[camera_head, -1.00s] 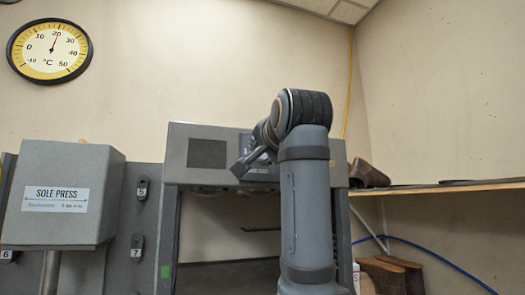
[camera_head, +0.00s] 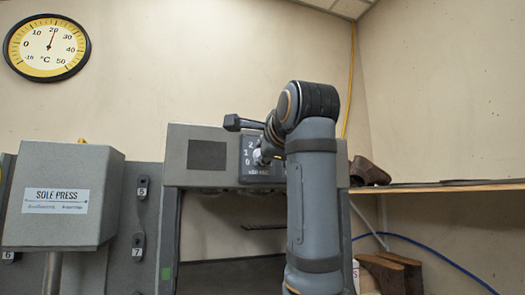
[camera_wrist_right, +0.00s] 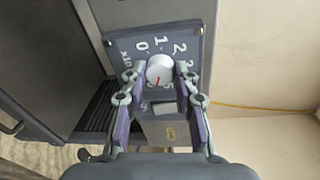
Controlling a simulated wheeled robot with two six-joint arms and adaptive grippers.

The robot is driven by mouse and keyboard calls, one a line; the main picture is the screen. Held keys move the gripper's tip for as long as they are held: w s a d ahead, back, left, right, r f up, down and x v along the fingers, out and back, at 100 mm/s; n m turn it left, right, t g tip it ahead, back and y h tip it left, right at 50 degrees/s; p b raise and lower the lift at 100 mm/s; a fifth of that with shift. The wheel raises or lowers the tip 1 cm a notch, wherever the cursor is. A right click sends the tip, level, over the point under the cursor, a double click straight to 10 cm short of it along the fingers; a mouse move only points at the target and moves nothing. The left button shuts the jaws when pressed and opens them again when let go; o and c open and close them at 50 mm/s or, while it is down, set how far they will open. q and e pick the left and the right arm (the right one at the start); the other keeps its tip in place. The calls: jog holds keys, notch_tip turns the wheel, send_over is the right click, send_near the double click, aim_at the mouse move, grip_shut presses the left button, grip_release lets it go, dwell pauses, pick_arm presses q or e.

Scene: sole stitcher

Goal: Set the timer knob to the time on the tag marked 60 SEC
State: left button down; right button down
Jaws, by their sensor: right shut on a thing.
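The timer knob (camera_wrist_right: 159,68) is a round white knob with a red pointer line, on a dark dial plate (camera_wrist_right: 119,45) marked 0, 1, 2 and further figures. In the right wrist view the pointer aims down, slightly left, away from the 1. My right gripper (camera_wrist_right: 160,78) is shut on the knob, one finger on each side. In the head view the dial plate (camera_head: 247,165) is partly behind my right gripper (camera_head: 266,155). A tag reading 60 SEC is not legible in either view. My left gripper is out of view.
The dial sits on a grey machine housing (camera_head: 176,165) with a dark blank panel (camera_head: 207,155). The SOLE PRESS box (camera_head: 100,195) stands at left, and a wooden shelf (camera_head: 440,188) with a brown shoe (camera_head: 368,172) is at right. A round thermometer (camera_head: 47,47) hangs above.

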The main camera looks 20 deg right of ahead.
jog(key=shift+f+m, duration=0.1)
jog(key=shift+m, duration=0.5)
jog(key=c, duration=1)
grip_release()
jog(key=shift+s, duration=0.1)
jog(key=s, duration=0.7)
jog(key=shift+s+r, duration=0.2)
jog(key=shift+r, duration=0.2)
jog(key=shift+w, duration=0.15)
